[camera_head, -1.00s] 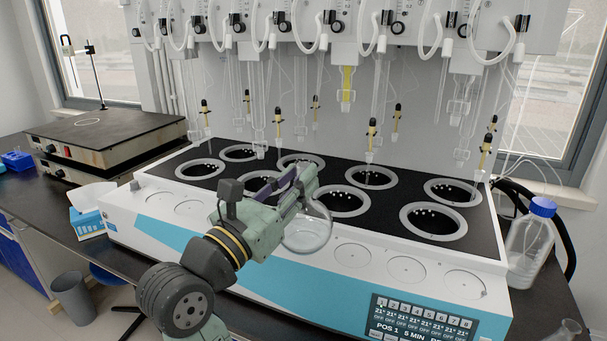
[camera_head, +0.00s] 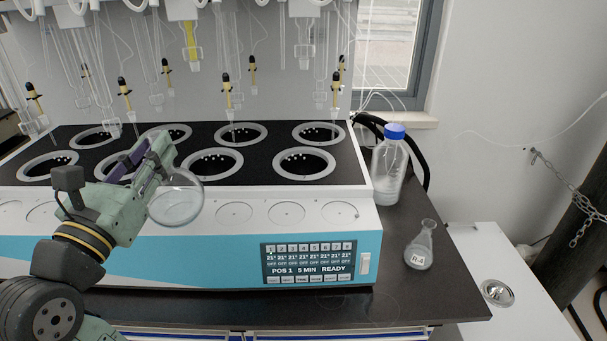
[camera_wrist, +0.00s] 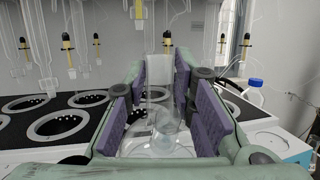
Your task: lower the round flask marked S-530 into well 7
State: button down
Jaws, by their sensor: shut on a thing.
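My gripper (camera_head: 160,155) is shut on a clear round flask (camera_head: 176,205). The flask's bulb hangs over the front white ledge of the bath, outside the wells. In the wrist view the flask (camera_wrist: 165,138) sits between the purple pads; no marking on it is readable. The bath (camera_head: 180,248) has two rows of round wells with pale rims. The third well of the front row (camera_head: 212,179) is just behind and right of the flask. The front-right well (camera_head: 304,179) is farther right. Both look empty. I see no numbers beside the wells.
Glass tubes and black-and-yellow fittings (camera_head: 227,92) hang over the wells. A blue-capped bottle (camera_head: 389,165) and a small flask marked R-4 (camera_head: 420,250) stand right of the bath. The bath's display (camera_head: 308,263) reads POS 1, 5 MIN, READY.

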jog(key=shift+r, duration=0.15)
jog(key=shift+r+p, duration=0.35)
jog(key=shift+r, duration=1.05)
